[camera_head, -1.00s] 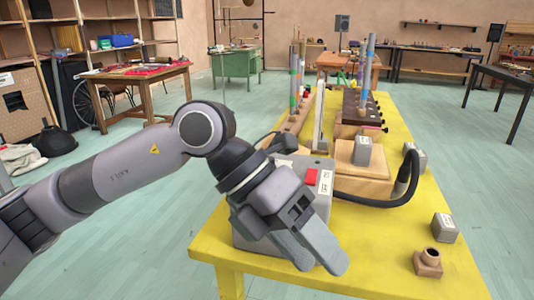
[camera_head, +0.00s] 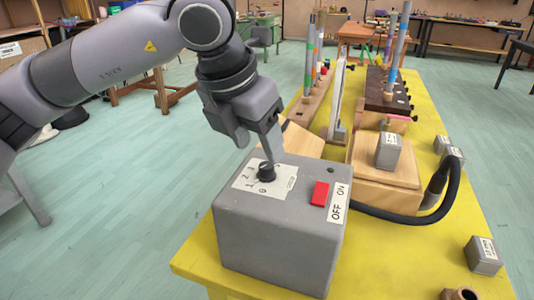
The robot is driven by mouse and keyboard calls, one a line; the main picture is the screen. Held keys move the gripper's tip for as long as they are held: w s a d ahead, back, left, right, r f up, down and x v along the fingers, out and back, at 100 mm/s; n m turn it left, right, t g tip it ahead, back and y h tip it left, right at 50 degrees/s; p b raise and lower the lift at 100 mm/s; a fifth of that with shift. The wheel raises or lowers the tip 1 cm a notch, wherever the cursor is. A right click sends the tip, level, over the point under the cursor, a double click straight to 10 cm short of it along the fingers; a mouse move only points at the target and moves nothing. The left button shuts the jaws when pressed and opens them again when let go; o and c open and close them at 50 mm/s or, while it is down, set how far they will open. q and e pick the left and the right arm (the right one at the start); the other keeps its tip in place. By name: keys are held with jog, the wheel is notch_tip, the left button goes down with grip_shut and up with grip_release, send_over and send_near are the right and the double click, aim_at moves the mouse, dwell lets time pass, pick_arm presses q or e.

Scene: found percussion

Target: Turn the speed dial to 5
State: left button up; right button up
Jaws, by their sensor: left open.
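The speed dial (camera_head: 266,171) is a small black knob on a white scale plate (camera_head: 283,186), on top of a grey control box (camera_head: 272,238). Numbers 0, 1, 2 and 3 show around its near and left side; the higher numbers are hidden or too small to read, and I cannot tell where the knob points. My left gripper (camera_head: 257,142) is open and empty, pointing down just behind the dial. One fingertip appears very close to the knob; I cannot tell whether it touches. My right gripper is not in view.
The box also carries a red switch (camera_head: 320,194) with an OFF/ON label (camera_head: 339,204). It stands on a yellow table (camera_head: 420,262). A black hose (camera_head: 437,205) and a wooden block with a grey weight (camera_head: 388,151) are to the right. Upright tubes stand behind.

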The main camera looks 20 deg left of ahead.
aim_at(266, 165)
pick_arm(q)
jog(key=x, duration=0.4)
jog(key=shift+s, duration=0.15)
jog(key=shift+w+d+f, duration=0.1)
jog(key=shift+w+f, duration=0.1)
jog(key=shift+f, duration=0.25)
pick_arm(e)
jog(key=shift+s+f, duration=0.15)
pick_arm(q)
jog(key=c, duration=1)
jog(key=shift+f, duration=0.1)
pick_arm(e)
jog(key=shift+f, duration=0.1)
